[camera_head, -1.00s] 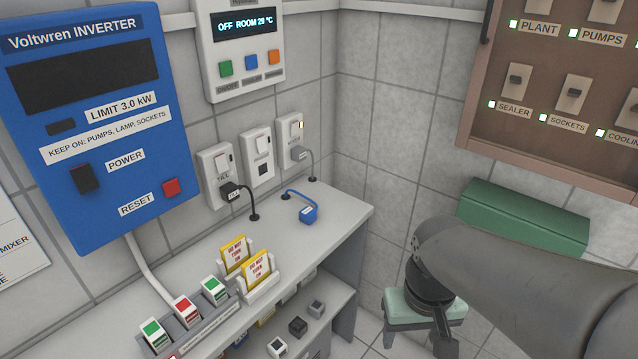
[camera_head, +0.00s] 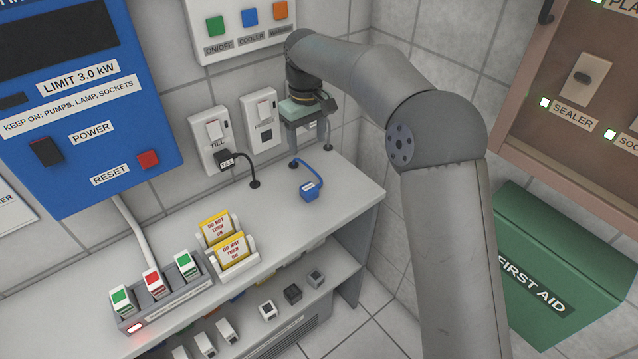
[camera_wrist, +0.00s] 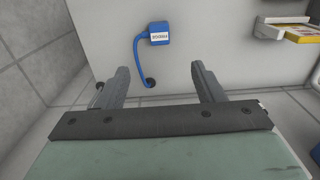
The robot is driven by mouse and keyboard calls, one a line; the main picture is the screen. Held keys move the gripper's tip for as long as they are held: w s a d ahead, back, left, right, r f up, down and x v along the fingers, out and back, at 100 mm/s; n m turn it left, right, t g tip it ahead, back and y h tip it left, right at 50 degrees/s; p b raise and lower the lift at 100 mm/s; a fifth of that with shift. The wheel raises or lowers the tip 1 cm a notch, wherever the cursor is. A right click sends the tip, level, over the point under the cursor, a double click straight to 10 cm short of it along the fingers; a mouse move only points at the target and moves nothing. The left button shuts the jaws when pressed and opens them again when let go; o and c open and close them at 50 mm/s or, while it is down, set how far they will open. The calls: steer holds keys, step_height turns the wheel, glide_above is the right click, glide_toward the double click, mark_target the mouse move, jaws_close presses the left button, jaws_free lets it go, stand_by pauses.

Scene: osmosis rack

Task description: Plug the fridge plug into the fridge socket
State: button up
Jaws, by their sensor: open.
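The blue fridge plug (camera_head: 310,190) lies on the counter, its label facing up and its blue cord curving back to a hole in the counter. In the wrist view the plug (camera_wrist: 160,34) is beyond the fingertips, slightly above the midpoint between them. My gripper (camera_head: 308,138) is open and empty, above the back of the counter near the wall, behind the plug. The gripper (camera_wrist: 160,72) shows both fingers apart in the wrist view. The fridge socket (camera_head: 262,120) is the middle wall socket, with a switch above and nothing plugged in.
The left wall socket (camera_head: 212,138) holds a black plug (camera_head: 226,160) with a black cord. My gripper hides the right socket. Yellow cards (camera_head: 232,250) and a switch strip (camera_head: 160,300) stand on the counter. A green first aid box (camera_head: 560,270) is at the right.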

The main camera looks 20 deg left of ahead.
steer(key=shift+a, duration=0.15)
steer(key=p, duration=0.2)
glide_toward(309, 187)
step_height(309, 187, down, 5)
steer(key=shift+s+f, duration=0.1)
steer(key=shift+s, duration=0.05)
stand_by(0.3)
steer(key=shift+f+p, duration=0.8)
steer(key=shift+f, duration=1.7)
steer(key=c, duration=1)
